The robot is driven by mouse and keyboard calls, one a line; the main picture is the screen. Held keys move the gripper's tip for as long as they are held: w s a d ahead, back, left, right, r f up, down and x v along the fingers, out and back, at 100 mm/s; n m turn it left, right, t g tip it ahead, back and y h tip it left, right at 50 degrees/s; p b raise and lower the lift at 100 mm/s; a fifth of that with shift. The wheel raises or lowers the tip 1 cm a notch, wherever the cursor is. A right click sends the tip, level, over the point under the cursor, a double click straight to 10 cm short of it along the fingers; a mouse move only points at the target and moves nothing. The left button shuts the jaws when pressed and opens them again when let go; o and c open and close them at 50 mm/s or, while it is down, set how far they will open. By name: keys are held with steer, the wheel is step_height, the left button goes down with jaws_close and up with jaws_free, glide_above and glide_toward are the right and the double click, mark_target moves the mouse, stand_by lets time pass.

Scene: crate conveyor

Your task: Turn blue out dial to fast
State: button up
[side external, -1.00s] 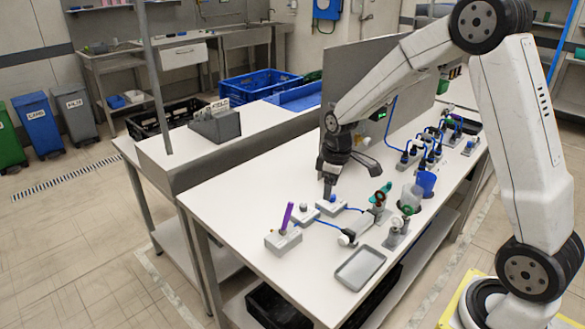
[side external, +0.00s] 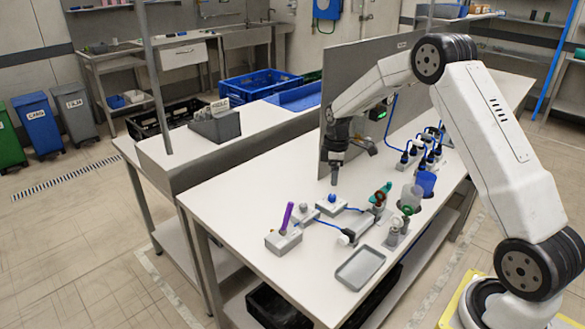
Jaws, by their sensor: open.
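A small grey box with a round blue knob (side external: 332,198) sits on the white table and looks like the blue out dial. Its markings and the setting it points to are too small to read. My gripper (side external: 335,180) points down, just behind and above this knob in the picture, apart from it and holding nothing visible. The fingers are seen nearly edge-on, so the gap between them is hard to make out.
Beside the dial stand a box with a grey knob (side external: 303,210) and a box with a purple lever (side external: 287,218). Blue tubes, a grey tray (side external: 360,268), a blue cup (side external: 426,183) and several valves crowd the right side. The table's left part is clear.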

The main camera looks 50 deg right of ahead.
mark_target(332, 195)
steer(key=shift+f, duration=3.6)
jaws_close()
